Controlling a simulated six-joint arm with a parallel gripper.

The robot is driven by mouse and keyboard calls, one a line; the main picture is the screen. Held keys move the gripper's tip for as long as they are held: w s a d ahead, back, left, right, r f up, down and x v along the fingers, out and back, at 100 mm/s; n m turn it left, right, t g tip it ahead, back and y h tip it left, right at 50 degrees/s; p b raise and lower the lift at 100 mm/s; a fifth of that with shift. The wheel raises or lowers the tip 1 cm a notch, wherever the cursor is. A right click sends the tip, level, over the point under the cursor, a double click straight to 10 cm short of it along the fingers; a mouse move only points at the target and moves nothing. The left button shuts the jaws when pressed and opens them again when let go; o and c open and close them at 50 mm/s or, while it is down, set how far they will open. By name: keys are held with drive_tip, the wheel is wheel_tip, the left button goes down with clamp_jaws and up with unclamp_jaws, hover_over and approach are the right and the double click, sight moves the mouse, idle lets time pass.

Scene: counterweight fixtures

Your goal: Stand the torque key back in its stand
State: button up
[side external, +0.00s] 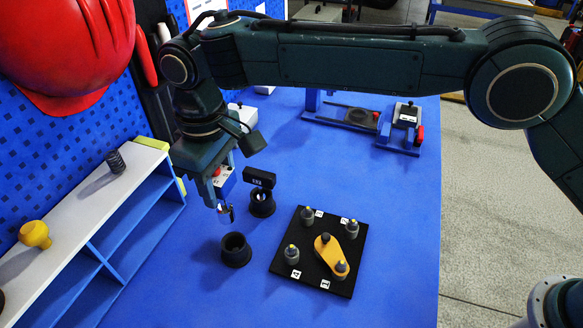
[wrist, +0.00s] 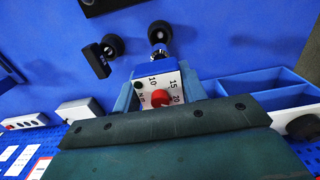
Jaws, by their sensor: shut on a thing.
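The torque key (side external: 226,186) has a white dial face with numbers and a red knob. My gripper (side external: 222,199) is shut on it and holds it above the table, shaft pointing down. In the wrist view the torque key (wrist: 155,84) sits between the fingers, its shiny shaft towards a black round stand (wrist: 160,31). In the side view an empty black round stand (side external: 236,249) is below and slightly right of my gripper, apart from the key. A second black stand (side external: 262,207) holds a black-handled tool (side external: 260,178); the wrist view shows that tool too (wrist: 97,60).
A black board (side external: 284,262) with several weights and a yellow arm (side external: 329,252) lies right of the stands. A white-topped shelf (side external: 75,214) with a spring and yellow knob is at left. A blue fixture (side external: 399,146) stands behind. Blue table is clear between.

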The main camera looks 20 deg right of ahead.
sight(224, 206)
drive_tip(key=shift+f, duration=2.8)
drive_tip(key=shift+f, duration=0.1)
drive_tip(key=shift+f, duration=2.75)
drive_tip(key=shift+f, duration=0.6)
drive_tip(key=o, duration=1.3)
drive_tip(key=shift+c, duration=0.2)
wheel_tip(224, 206, up, 13)
drive_tip(key=shift+r, duration=0.1)
